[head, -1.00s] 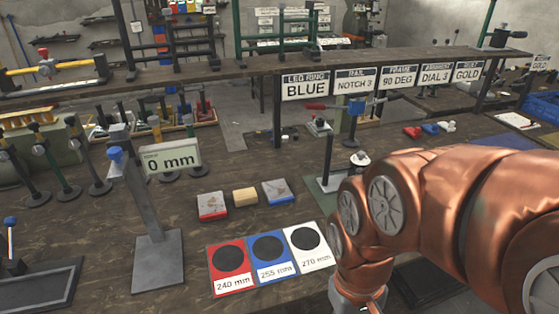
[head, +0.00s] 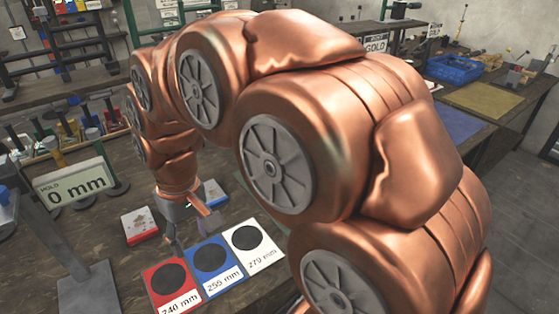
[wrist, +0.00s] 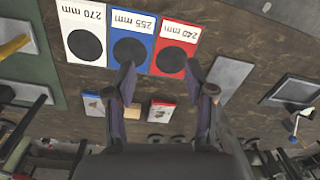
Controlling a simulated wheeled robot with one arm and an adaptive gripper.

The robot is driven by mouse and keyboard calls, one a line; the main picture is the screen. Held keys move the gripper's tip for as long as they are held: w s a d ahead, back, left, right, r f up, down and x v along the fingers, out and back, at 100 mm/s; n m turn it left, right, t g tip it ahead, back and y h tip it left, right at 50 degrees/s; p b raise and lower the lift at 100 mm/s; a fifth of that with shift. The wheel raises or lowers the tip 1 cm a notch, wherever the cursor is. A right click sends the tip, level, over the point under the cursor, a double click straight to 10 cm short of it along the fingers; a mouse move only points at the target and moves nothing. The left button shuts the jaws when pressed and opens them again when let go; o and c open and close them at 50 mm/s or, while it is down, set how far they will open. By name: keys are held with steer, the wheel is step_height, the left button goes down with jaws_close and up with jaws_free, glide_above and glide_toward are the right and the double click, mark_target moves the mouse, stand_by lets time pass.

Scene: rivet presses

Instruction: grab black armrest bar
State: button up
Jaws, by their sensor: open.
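My gripper (wrist: 160,68) is open and empty in the wrist view, its two dark fingers spread above the worktable. In the head view my gripper (head: 178,232) hangs just behind the row of coloured cards, partly hidden by my copper arm. I cannot single out a black armrest bar for sure in either view. Several dark upright stands (head: 88,125) are at the left of the head view. Dark bars (wrist: 30,118) also show at the lower left of the wrist view, and I cannot tell what they are. My arm hides much of the middle of the bench.
Red (head: 173,288), blue (head: 211,268) and white (head: 253,244) cards lie flat in a row. A red-edged block (head: 139,224) lies behind them. A grey stand with a "0 mm" sign (head: 75,190) rises at the left. A blue crate (head: 455,68) is far right.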

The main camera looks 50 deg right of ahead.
steer(key=w+d+r+m+t+b, duration=0.1)
steer(key=w+d+r+t, duration=0.1)
steer(key=w+d, duration=0.9)
steer(key=w+d+r+m+t+b, duration=0.1)
steer(key=w+d, duration=0.6)
steer(key=d, duration=0.9)
steer(key=d+m+t+h, duration=0.1)
steer(key=d+m+h, duration=0.1)
steer(key=d, duration=1.1)
steer(key=a+p+x, duration=0.1)
steer(key=p+x, duration=0.1)
steer(key=x, duration=0.5)
steer(key=shift+d+f+p, duration=0.35)
steer(key=shift+d+f, duration=0.1)
steer(key=shift+d, duration=0.1)
steer(key=shift+c, duration=0.3)
jaws_close()
